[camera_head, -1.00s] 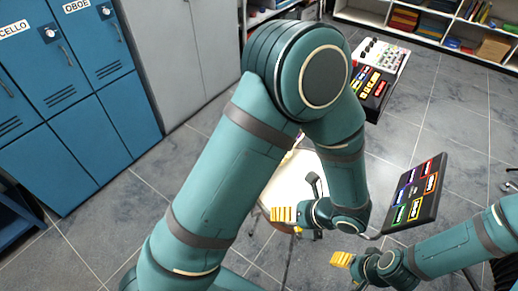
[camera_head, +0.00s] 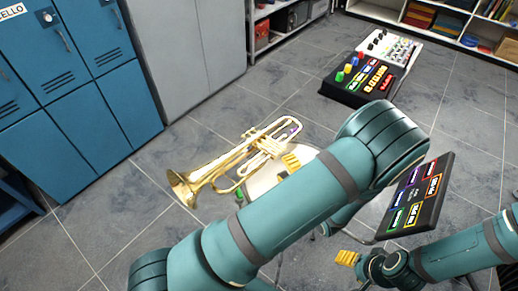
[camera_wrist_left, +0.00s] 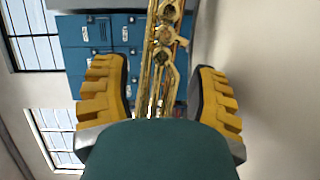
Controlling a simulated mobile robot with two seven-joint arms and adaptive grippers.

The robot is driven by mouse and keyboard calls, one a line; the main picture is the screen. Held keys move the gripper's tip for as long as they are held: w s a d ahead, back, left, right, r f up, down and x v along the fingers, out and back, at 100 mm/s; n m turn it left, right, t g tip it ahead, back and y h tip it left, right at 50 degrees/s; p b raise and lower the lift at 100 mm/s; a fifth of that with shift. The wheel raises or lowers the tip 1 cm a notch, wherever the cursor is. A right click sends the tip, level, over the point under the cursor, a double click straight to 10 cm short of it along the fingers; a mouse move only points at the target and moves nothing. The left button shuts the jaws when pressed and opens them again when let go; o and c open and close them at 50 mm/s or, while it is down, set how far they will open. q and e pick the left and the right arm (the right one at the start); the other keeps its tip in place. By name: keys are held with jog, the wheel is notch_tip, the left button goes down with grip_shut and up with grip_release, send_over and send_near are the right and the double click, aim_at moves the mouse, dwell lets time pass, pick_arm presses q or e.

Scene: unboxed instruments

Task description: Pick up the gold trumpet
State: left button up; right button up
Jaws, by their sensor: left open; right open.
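The gold trumpet (camera_head: 268,147) shows in the head view above a round white top (camera_head: 262,184), its bell towards the lower left and its valves towards the upper right. My left gripper (camera_head: 290,162) is at the trumpet's valve end, mostly hidden behind my own arm. In the left wrist view, the trumpet (camera_wrist_left: 163,62) runs upright between the two spread yellow fingers of my left gripper (camera_wrist_left: 160,75), with gaps on both sides. My right gripper (camera_head: 347,258) is apart from the trumpet, at the lower right, with its yellow fingers visible.
A tilted black pad panel (camera_head: 419,196) with lit coloured squares stands to the right, near my right arm. A black and white control box (camera_head: 362,76) is behind. Blue lockers (camera_head: 75,90) and grey cabinets (camera_head: 190,50) line the left. Open tiled floor lies between.

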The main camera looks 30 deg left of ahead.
aim_at(269, 148)
pick_arm(q)
jog(key=x, duration=0.3)
jog(key=shift+a, duration=0.15)
jog(key=x, duration=0.1)
jog(key=b+x, duration=0.1)
jog(key=x, duration=0.2)
jog(key=shift+a+f+b, duration=0.3)
jog(key=shift+a+b, duration=0.05)
jog(key=shift+b, duration=0.05)
jog(key=shift+w+a, duration=0.2)
jog(key=shift+a, duration=0.1)
jog(key=shift+r, duration=0.1)
grip_shut()
